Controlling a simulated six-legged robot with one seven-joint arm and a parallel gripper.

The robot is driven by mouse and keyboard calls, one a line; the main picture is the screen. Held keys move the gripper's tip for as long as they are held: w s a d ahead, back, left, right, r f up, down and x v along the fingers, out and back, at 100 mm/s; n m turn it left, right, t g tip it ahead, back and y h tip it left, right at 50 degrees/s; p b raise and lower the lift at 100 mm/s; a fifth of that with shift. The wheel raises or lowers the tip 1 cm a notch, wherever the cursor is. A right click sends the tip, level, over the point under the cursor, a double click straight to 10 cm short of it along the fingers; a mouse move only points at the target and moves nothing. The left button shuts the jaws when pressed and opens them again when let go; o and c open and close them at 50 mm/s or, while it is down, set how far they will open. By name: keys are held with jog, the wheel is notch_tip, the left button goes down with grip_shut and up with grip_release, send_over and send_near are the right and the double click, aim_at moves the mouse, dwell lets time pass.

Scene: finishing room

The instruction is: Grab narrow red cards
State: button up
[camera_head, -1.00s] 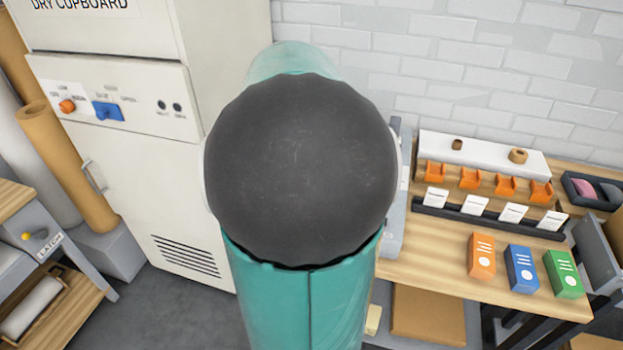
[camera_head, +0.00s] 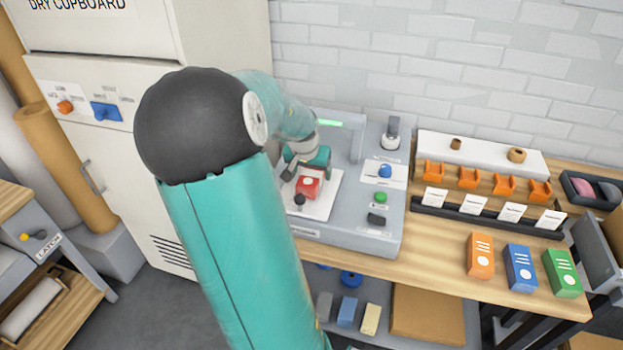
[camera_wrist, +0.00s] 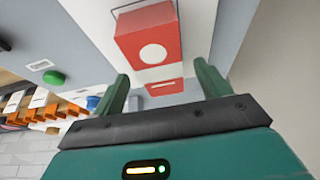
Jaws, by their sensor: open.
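A red box-shaped pack with a white round spot, seemingly the red cards (camera_head: 309,187), stands on a white plate (camera_head: 324,207) on the grey machine. In the wrist view the red pack (camera_wrist: 148,48) is upper centre, just past my fingertips and roughly in line with the gap between them. A smaller flat red label (camera_wrist: 163,87) lies on the white surface between the fingers. My gripper (camera_wrist: 163,72) is open and empty. In the head view my gripper (camera_head: 300,172) is close beside the pack, partly hidden by my own arm.
The grey machine (camera_head: 350,237) carries a black knob (camera_head: 299,199), a blue knob (camera_head: 385,171) and a green button (camera_head: 380,197). Orange, blue and green boxes (camera_head: 520,268) stand on the bench at right. Orange holders (camera_head: 486,180) and white cards (camera_head: 493,208) sit behind them.

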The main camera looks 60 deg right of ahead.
jog(key=shift+x, duration=1.15)
jog(key=c, duration=1.3)
jog(key=shift+o, duration=0.2)
jog(key=shift+r, duration=0.15)
jog(key=shift+r, duration=0.6)
jog(key=s+a+r, duration=0.1)
jog(key=r, duration=0.1)
jog(key=a+r, duration=0.2)
jog(key=r, duration=0.1)
jog(key=s+a+r, duration=0.1)
jog(key=r, duration=0.1)
jog(key=shift+s+a+r, duration=0.25)
jog(key=shift+s+r, duration=0.1)
jog(key=shift+s, duration=0.05)
jog(key=s+a+r, duration=0.3)
jog(key=s+a, duration=0.2)
jog(key=a, duration=0.2)
jog(key=shift+a+r, duration=0.2)
jog(key=shift+r, duration=0.2)
